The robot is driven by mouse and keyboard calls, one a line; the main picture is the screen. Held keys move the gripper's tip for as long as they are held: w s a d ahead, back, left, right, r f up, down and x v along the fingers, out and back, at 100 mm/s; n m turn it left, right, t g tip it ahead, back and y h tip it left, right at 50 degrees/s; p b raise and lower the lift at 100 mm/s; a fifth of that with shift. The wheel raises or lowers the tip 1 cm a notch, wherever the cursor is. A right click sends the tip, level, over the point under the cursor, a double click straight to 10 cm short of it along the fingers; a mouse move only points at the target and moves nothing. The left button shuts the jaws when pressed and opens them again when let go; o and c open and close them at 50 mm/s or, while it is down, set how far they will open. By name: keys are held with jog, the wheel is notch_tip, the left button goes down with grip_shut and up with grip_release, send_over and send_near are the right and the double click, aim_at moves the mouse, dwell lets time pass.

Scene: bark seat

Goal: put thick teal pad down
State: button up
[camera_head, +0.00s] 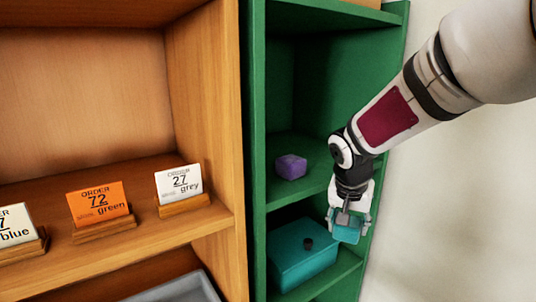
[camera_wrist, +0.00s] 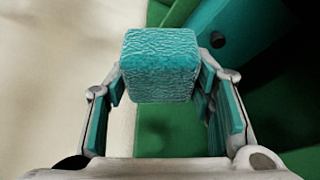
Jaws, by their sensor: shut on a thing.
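The thick teal pad (camera_wrist: 160,65) is a textured block between the fingers of my gripper (camera_wrist: 160,85) in the wrist view. It also shows in the head view (camera_head: 346,231), at the lower right. My gripper (camera_head: 348,215) is shut on the pad and points downward. The pad is held in front of the right part of the green shelf unit. Whether the pad touches any surface is not clear.
A teal box (camera_head: 300,255) with a dark knob stands in the green unit's lower compartment, just left of my gripper. A purple block (camera_head: 291,167) sits on the green shelf above. Order cards stand on the wooden shelf (camera_head: 150,225) at left. A grey tray (camera_head: 180,290) is below.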

jog(key=w+f+n+y, duration=0.2)
jog(key=f+n, duration=0.3)
jog(key=f, duration=1.3)
jog(key=shift+w+n+t, duration=0.3)
jog(key=shift+w+t, duration=0.1)
jog(key=shift+w, duration=0.2)
